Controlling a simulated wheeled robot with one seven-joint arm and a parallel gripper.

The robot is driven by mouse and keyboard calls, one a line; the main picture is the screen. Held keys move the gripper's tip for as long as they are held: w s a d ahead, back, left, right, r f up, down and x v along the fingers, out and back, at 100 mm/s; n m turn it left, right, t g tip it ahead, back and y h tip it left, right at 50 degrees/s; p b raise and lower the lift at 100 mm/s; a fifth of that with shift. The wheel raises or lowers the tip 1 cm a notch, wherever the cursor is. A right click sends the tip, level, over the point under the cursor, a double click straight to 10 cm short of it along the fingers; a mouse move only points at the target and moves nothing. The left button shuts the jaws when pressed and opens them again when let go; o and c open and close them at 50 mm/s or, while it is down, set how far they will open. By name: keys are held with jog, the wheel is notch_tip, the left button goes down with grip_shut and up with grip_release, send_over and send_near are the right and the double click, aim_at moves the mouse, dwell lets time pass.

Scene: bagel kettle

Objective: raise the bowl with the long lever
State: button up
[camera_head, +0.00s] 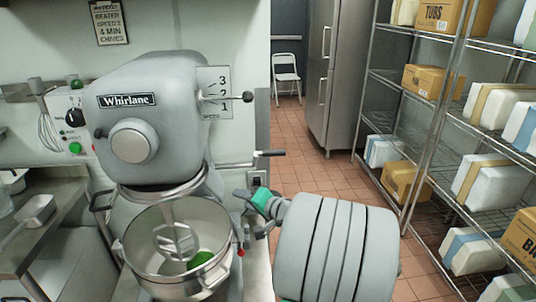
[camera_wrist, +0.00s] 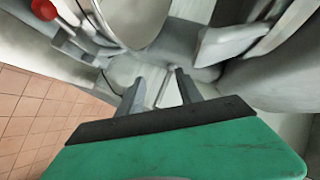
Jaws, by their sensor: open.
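The grey Whirlane mixer (camera_head: 160,110) stands at the left in the head view. Its steel bowl (camera_head: 140,262) sits below the head, with a flat beater (camera_head: 175,240) reaching into it and something green (camera_head: 200,259) inside. A rod with a long black grip (camera_head: 268,153) sticks out to the right from the mixer's column; it looks like the long lever. A short lever with a red knob (camera_head: 241,252) is lower, beside the bowl. My gripper (camera_head: 243,200) is open and empty, below the black grip and right of the bowl. The wrist view shows its parted fingers (camera_wrist: 160,88) near grey mixer parts and a red knob (camera_wrist: 43,9).
A speed lever (camera_head: 230,97) with a dark knob sits higher on the mixer's side. Wire shelves (camera_head: 440,120) with boxes stand at the right, a steel fridge (camera_head: 335,80) behind. The tiled floor (camera_head: 320,175) between is clear. A counter (camera_head: 45,215) is at left.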

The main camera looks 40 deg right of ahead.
aim_at(276, 155)
jog(key=s+d+r+m+t+h, duration=0.1)
jog(key=d+r+m+t, duration=0.1)
jog(key=d+r, duration=0.1)
jog(key=s+d+r+m+t+h, duration=0.1)
jog(key=d+r+m+t, duration=0.1)
jog(key=d+r, duration=0.1)
jog(key=s+d+r+m+t+h, duration=0.1)
jog(key=d+r+m+h, duration=0.1)
jog(key=d+r+m, duration=0.1)
jog(key=shift+s+d+r+t, duration=0.2)
jog(key=shift+d+r+t, duration=0.3)
jog(key=shift+d, duration=0.3)
jog(key=p+x, duration=0.2)
jog(key=x, duration=0.5)
jog(key=shift+w, duration=0.2)
jog(key=shift+d, duration=0.1)
grip_shut()
